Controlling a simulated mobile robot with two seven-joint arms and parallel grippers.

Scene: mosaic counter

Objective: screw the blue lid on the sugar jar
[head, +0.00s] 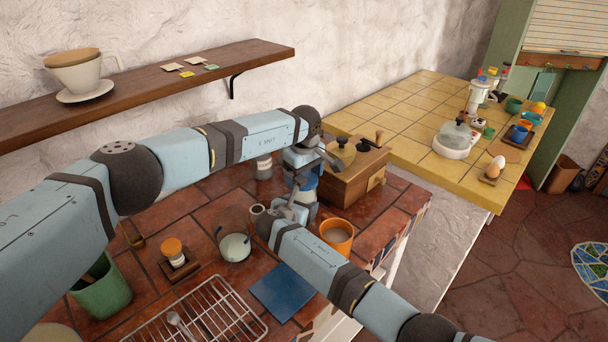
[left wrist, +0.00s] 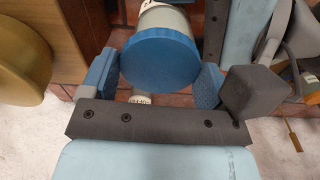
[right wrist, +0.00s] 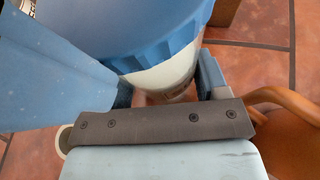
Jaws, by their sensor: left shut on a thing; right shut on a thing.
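The blue lid (left wrist: 160,57) sits on top of the white sugar jar (left wrist: 166,19), and both lie between my two grippers. In the head view the lid (head: 309,181) is partly hidden by my arms. My left gripper (left wrist: 153,82) is shut on the lid, with a finger pad on each side of its rim. My right gripper (right wrist: 162,92) is shut on the jar body (right wrist: 170,70) below the lid. The lid (right wrist: 150,30) overhangs the jar there. Whether the lid's thread is engaged cannot be seen.
A wooden grinder box (head: 350,185) stands close at the right, and an orange mug (head: 337,236) is close to my right gripper. A small labelled jar (head: 263,166) stands behind.

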